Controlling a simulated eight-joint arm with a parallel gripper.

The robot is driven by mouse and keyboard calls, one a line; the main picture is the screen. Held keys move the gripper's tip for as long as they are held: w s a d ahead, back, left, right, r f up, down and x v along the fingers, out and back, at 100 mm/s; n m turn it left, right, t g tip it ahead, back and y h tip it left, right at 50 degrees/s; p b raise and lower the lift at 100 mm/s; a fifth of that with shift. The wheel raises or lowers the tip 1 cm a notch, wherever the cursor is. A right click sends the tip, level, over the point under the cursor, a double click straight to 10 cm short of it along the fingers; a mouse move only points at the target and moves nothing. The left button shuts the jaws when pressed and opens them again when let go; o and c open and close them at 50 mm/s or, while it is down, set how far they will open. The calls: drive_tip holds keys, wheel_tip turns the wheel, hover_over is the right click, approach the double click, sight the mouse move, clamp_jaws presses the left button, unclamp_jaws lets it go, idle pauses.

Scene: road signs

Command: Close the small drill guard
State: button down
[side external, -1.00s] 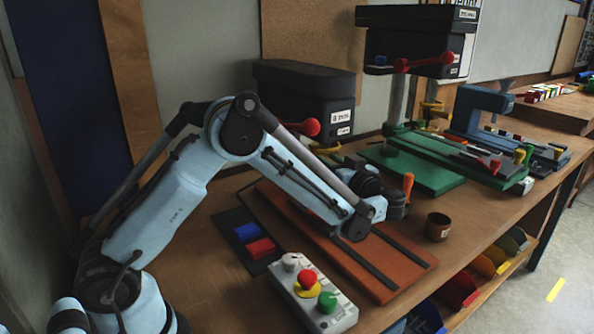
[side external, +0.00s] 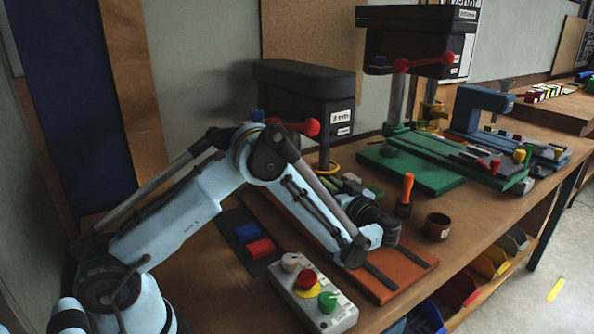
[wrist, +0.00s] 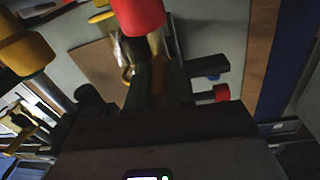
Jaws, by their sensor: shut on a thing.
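The small drill (side external: 305,95) stands at the back, with a black head and a red-knobbed lever. A yellow ring (side external: 331,169), seemingly part of its guard, shows low by its column; the rest of the guard is hard to make out. My gripper (side external: 375,213) is at the end of my bent arm, low in front of the small drill, its fingertips hidden in the side view. In the wrist view its dark fingers are closed, and a red cylindrical piece (wrist: 138,15) shows close beyond them. What they grip is unclear.
An orange-handled tool (side external: 408,188) stands in a dark holder near my wrist, beside a brown cup (side external: 438,227). The control box (side external: 308,296) is in front. A large green-based drill (side external: 415,165) stands to the right. A yellow cylinder (wrist: 22,50) is close in the wrist view.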

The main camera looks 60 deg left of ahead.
drive_tip(key=shift+f, duration=0.25)
drive_tip(key=c, duration=1)
unclamp_jaws()
drive_tip(key=d, duration=0.8)
drive_tip(key=s+d, duration=0.1)
drive_tip(key=d, duration=0.3)
drive_tip(key=shift+r, duration=0.1)
